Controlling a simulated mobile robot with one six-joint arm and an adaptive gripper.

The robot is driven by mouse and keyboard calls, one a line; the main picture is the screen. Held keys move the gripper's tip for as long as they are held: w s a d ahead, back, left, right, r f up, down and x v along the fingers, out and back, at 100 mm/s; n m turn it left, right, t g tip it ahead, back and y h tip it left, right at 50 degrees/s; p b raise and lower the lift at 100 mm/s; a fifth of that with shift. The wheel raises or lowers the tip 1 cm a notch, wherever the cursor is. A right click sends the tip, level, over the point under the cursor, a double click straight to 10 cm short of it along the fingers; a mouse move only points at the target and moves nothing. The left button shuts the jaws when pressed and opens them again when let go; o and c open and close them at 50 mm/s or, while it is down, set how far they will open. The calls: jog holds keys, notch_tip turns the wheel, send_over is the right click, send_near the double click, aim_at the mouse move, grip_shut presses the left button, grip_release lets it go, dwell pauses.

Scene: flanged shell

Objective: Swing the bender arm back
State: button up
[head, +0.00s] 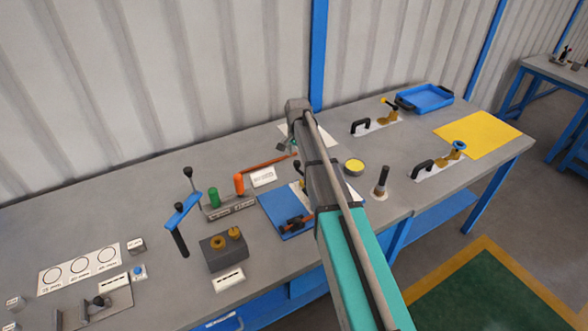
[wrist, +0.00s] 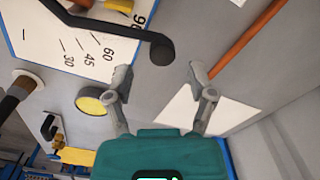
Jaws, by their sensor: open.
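The bender's blue base plate (head: 275,208) lies on the bench, left of my arm in the head view. In the wrist view its white angle scale (wrist: 75,45) shows 30, 45, 60 and 90. The dark bender arm (wrist: 105,25) crosses this scale and ends in a black rounded knob (wrist: 161,48). My arm hides much of the bender in the head view. My gripper (wrist: 160,78) is open and empty, and the knob appears just beyond the gap between its fingertips. The gripper also shows in the head view (head: 289,146). I see no clear contact with the knob.
An orange-red rod (head: 268,162) lies beside the bender and also shows in the wrist view (wrist: 247,42). A yellow-topped round tin (head: 354,166) and a dark upright handle (head: 381,181) stand right of my arm. A blue crank (head: 182,211) and green and orange handles stand left.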

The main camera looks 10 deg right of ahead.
aim_at(297, 162)
jog(key=shift+f+b, duration=1.95)
jog(key=shift+f, duration=0.25)
jog(key=shift+c, duration=0.2)
